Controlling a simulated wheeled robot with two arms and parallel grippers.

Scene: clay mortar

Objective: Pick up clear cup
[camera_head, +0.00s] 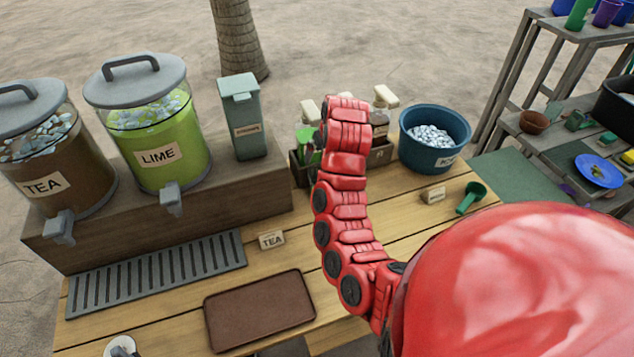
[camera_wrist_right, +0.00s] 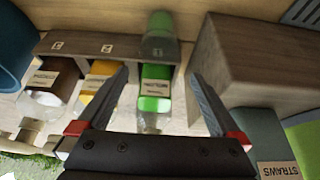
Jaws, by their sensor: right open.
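I cannot make out a clear cup for certain. My right gripper (camera_wrist_right: 158,76) is open in the right wrist view, its fingers on either side of a bottle with green contents (camera_wrist_right: 155,102) in a wooden rack; I cannot tell whether they touch it. A see-through greenish piece (camera_wrist_right: 161,38) shows beyond the fingertips, and I cannot tell whether it is a cup. In the head view my red right arm reaches over the table and hides part of the rack. A round white-and-grey thing (camera_head: 121,346) is cut off at the bottom edge. My left gripper is not recognisable.
TEA (camera_head: 55,170) and LIME (camera_head: 160,140) dispensers and a grey-green straws box (camera_head: 241,118) stand on a wooden riser at left. A blue ice tub (camera_head: 434,160) and green scoop (camera_head: 471,197) are at right. A brown tray (camera_head: 258,310) lies empty in front.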

